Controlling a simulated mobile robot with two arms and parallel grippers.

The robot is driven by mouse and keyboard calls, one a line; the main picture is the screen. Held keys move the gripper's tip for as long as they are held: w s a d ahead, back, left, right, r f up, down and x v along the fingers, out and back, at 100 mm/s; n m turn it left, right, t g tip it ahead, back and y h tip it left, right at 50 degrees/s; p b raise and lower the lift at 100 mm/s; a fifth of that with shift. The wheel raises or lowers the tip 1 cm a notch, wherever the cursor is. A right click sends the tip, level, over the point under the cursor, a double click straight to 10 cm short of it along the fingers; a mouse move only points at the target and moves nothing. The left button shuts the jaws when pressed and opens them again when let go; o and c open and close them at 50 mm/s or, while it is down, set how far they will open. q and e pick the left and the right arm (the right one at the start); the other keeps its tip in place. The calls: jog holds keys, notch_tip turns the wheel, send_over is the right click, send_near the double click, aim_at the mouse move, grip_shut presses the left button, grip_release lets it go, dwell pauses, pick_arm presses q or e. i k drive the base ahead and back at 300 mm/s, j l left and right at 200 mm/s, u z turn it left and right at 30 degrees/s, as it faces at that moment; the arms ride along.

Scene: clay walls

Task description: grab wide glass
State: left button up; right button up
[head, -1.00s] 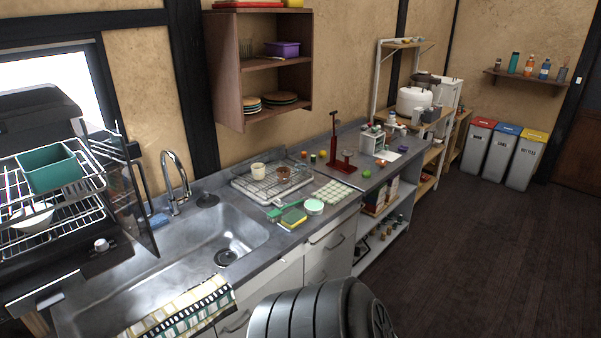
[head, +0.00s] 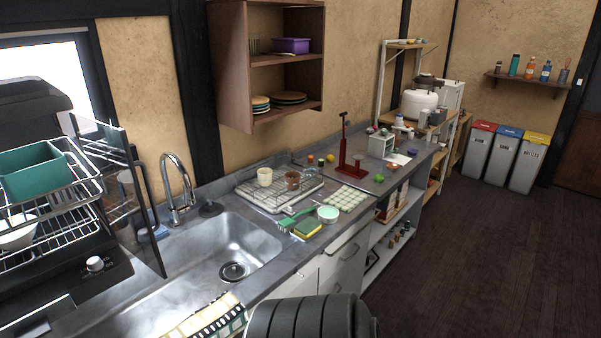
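I cannot clearly pick out the wide glass. Clear glass shapes (head: 255,46) stand on the middle shelf of the wooden wall cabinet, left of a purple container (head: 291,46); their width is hard to judge. A small clear shape also shows by the base of the red stand (head: 343,165) on the counter, too small to tell what it is. A cream cup (head: 264,177) and a brown cup (head: 292,180) stand on the wire drying rack (head: 253,191). Neither gripper is in view; only a dark ribbed part of my own body shows at the bottom.
The sink (head: 205,262) and faucet (head: 178,185) are at the left, beside a dish rack with a teal bin (head: 33,170). A sponge (head: 307,228), a round tub (head: 328,214) and an egg-like tray (head: 348,198) crowd the counter. The floor (head: 480,260) at right is clear.

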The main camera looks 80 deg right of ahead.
aim_at(311, 172)
jog(key=i+l+z, duration=0.1)
jog(key=z, duration=1.5)
